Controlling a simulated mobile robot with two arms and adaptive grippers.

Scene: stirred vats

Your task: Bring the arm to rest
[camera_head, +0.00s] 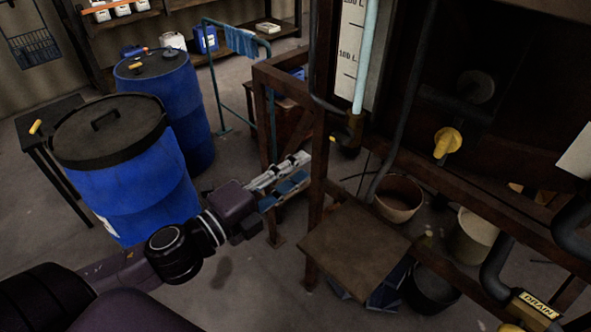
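My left arm comes in from the bottom left. Its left gripper (300,170) points up and to the right, with silver finger links and blue-grey pads. The two fingers look parallel with a gap between them, and I see nothing held there. The gripper is in front of the rusty brown frame, just left of its front post (317,190). Whether it touches the post cannot be told. My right gripper is not in view.
Two blue drums, a near one (135,195) and a far one (172,105), stand at left beside a dark table (38,130). A brown board (355,248), a bowl (397,200), a bucket (473,237) and a yellow-handled valve (447,141) are at right. Floor below the gripper is clear.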

